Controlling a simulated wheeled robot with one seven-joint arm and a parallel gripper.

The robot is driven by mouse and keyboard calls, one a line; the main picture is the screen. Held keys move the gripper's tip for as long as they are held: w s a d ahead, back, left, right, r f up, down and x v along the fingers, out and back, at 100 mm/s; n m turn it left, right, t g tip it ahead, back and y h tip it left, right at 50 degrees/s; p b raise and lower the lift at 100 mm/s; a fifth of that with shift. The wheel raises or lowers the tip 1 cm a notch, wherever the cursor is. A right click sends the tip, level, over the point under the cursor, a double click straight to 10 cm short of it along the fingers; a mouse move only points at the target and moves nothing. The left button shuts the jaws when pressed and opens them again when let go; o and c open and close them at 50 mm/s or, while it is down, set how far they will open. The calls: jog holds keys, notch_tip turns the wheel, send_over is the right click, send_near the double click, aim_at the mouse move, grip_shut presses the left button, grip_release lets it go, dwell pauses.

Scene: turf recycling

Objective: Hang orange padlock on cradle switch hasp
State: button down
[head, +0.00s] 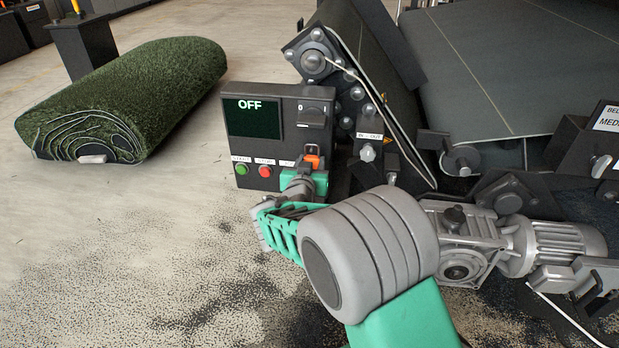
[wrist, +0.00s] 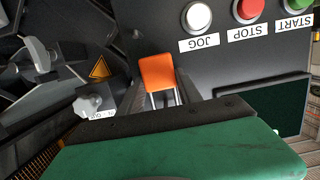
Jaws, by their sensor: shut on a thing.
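The orange padlock (head: 312,150) is at the lower right of the dark control box, in front of its face. My gripper (head: 311,170) is shut on it. In the wrist view the padlock's orange body (wrist: 157,72) sits between dark jaw parts, with its pale shackle (wrist: 162,98) below the body in that picture. The cradle switch (head: 313,115) is a dark rotary switch at the box's upper right, above the padlock in the head view. I cannot make out its hasp clearly. Whether the padlock touches the box cannot be told.
The control box (head: 272,91) has a screen reading OFF and green (head: 241,169) and red (head: 265,171) buttons. A white JOG button (wrist: 197,17) shows in the wrist view. Roller machinery (head: 365,85) stands close right. A turf roll (head: 130,95) lies left; floor between is clear.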

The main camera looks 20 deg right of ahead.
jog(key=shift+f, duration=0.15)
dwell(0.3)
jog(key=c, duration=0.7)
grip_release()
jog(key=p+v, duration=0.3)
jog(key=v, duration=0.4)
jog(key=s+a+r+g+y+p, duration=0.1)
jog(key=s+r+g+y+p, duration=0.35)
jog(key=r+p, duration=1.25)
jog(key=s+a+r+n+g+y+p, duration=0.1)
jog(key=s+a+r+n+p, duration=0.1)
jog(key=s+r+p, duration=0.3)
jog(key=s+a+r+n+g+y+p, duration=0.1)
jog(key=s+a+r+n+g+p, duration=0.1)
jog(key=s+a+r+p, duration=0.3)
jog(key=s+a+r+n+g+y+p, duration=0.2)
jog(key=s+r+p, duration=0.5)
jog(key=r+p, duration=0.4)
jog(key=shift+a+r+n+g+p, duration=0.25)
jog(key=shift+a+n+p, duration=0.15)
jog(key=shift+a+p, duration=0.45)
